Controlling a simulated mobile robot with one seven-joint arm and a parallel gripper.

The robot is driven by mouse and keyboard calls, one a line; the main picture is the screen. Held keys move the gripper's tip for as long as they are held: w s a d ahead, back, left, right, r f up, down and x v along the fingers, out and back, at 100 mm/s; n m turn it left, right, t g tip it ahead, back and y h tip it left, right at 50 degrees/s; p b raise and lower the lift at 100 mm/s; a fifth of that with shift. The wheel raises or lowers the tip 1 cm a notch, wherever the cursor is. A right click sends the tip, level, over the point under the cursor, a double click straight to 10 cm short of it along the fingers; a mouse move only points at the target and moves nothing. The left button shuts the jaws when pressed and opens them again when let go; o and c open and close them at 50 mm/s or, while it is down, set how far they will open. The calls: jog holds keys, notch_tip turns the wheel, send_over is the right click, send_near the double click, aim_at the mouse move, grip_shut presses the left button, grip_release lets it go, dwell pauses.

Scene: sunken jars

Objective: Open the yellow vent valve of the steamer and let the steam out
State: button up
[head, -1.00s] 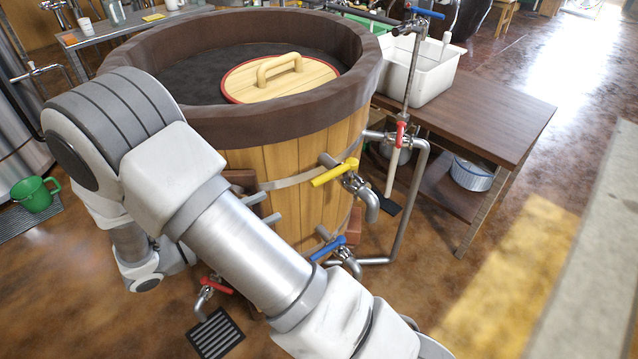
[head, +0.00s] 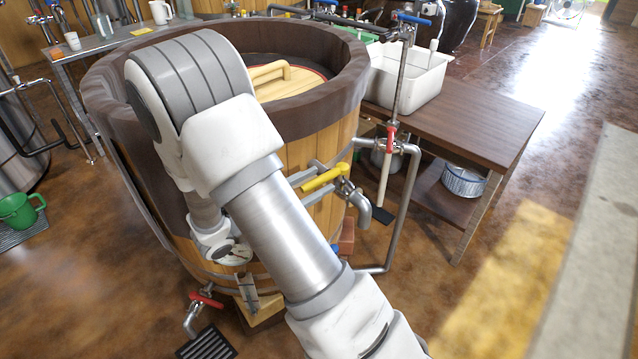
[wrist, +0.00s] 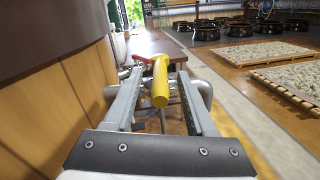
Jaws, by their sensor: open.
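The steamer is a round wooden tub (head: 330,130) with a dark rim and a wooden lid (head: 300,88), partly hidden by my arm. The yellow vent valve handle (head: 322,180) sticks out level from a metal spout on its right side. In the wrist view the yellow handle (wrist: 160,82) points towards the camera, between the two fingers. My gripper (head: 328,173) is open around the handle, one finger on each side; it also shows in the wrist view (wrist: 160,74). A gap shows on each side of the handle. No steam is visible at the spout.
A red-handled valve (head: 391,138) on a pipe stands just beyond the yellow one. Another red-handled valve (head: 206,299) sits low at left near a floor grate (head: 207,345). A wooden table (head: 470,115) with a white basin (head: 408,78) stands right. Open floor lies right of the spout.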

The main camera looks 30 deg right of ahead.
jog(key=shift+w+d, duration=0.1)
jog(key=shift+d, duration=0.6)
grip_shut()
dwell(1.0)
